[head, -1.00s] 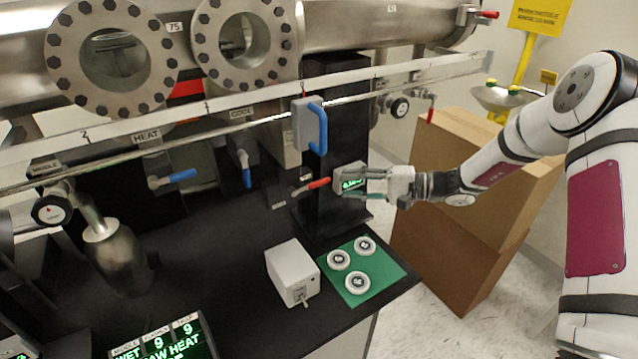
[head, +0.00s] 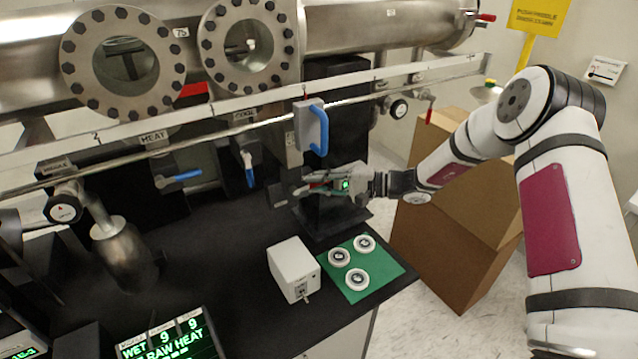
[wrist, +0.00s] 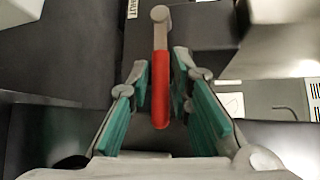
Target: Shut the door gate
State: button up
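A red-handled lever (wrist: 160,90) stands between the two finger pads of my gripper (wrist: 163,95) in the wrist view. Its grey pivot end is at the top of that view. The fingers are open around the handle; a gap shows on its left, and the right finger is very close, and I cannot tell if it touches. In the head view my gripper (head: 320,186) is at the black column (head: 330,215) below the rail, and mostly hides the lever. No part is clearly marked as the door gate.
A grey box with a blue handle (head: 312,128) hangs on the rail just above my gripper. Below are a white switch box (head: 294,270) and a green mat (head: 386,283) with three round discs. Blue-handled levers (head: 180,176) are to the left; cardboard boxes (head: 455,240) stand right.

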grip_shut()
jog(key=shift+f, duration=0.1)
notch_tip(320, 180, down, 6)
jog(key=s+a+m+t+y+b, duration=0.1)
jog(key=m+t+y+b, duration=0.3)
jog(key=m, duration=0.6)
jog(key=shift+s+a+r+t+y, duration=0.3)
jog(key=shift+a+t+y, duration=0.3)
jog(key=shift+y, duration=0.6)
jog(key=shift+s+a, duration=0.1)
jog(key=o, duration=0.6)
grip_release()
